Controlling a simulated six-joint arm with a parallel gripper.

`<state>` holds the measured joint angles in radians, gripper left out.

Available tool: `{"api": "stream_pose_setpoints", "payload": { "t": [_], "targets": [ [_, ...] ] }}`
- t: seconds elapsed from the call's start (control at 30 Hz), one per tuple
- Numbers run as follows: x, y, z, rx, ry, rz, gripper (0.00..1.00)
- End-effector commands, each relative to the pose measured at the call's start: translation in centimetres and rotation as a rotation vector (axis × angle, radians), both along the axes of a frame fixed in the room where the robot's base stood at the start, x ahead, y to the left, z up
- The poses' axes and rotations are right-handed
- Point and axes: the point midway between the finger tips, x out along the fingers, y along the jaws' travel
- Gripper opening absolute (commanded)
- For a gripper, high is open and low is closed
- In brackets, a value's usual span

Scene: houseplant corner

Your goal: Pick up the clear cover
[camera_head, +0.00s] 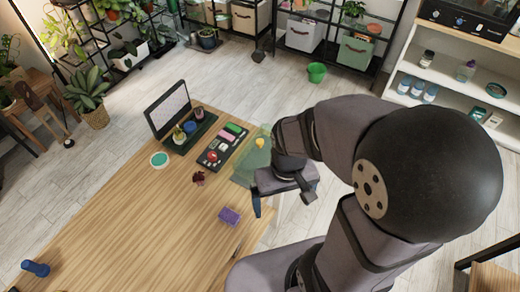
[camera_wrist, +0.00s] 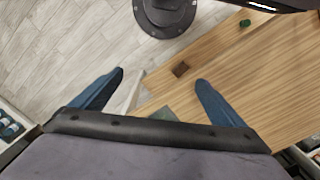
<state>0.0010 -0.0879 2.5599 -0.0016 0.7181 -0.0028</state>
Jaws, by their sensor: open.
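A see-through, green-tinted shape that looks like the clear cover (camera_head: 248,158) stands at the table's right edge in the head view, with a small yellow thing (camera_head: 260,143) showing at it. Its outline is faint and my arm hides part of it. My gripper (camera_head: 281,203) is just to the right and in front of it, near the table edge. In the wrist view my gripper (camera_wrist: 160,77) has its two blue fingers wide apart with nothing held between them. A dull green patch (camera_wrist: 165,114) shows low between the fingers, partly hidden by the gripper body.
The wooden table (camera_head: 130,225) holds a dark tray (camera_head: 209,158) of small items, a laptop-like screen (camera_head: 168,107), a teal-topped round thing (camera_head: 159,160), a dark red plant (camera_head: 198,178), a purple block (camera_head: 229,216) and a blue object (camera_head: 36,268). The table's front left is mostly clear.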

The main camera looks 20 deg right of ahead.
Motion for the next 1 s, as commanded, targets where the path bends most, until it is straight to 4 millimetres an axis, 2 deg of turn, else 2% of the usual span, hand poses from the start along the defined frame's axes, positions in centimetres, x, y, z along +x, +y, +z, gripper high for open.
{"api": "stream_pose_setpoints", "payload": {
  "t": [0.07,0.13,0.17,0.27,0.43,0.57,0.67,0.7,0.77,0.83,1.0],
  "targets": [
    [-1.2,0.0,-0.2,0.000,0.070,-0.001,0.94],
    [-1.4,0.0,-0.5,0.001,0.117,-0.002,0.94],
    [-1.1,-0.1,-0.5,0.001,0.133,-0.002,0.94],
    [1.3,-0.1,-0.8,0.000,0.158,-0.004,0.94],
    [8.8,-0.2,-1.4,-0.002,0.137,-0.032,0.94],
    [14.8,-0.2,-1.4,-0.011,0.080,-0.143,0.94],
    [19.3,-0.2,-0.3,-0.013,0.014,-0.263,0.94],
    [21.1,-0.3,0.8,-0.011,-0.022,-0.319,0.94],
    [23.2,-0.3,2.4,-0.005,-0.063,-0.413,0.94],
    [24.2,-0.3,3.3,-0.003,-0.077,-0.513,0.94],
    [23.5,-0.3,3.3,-0.014,-0.051,-0.693,0.94]
  ]
}}
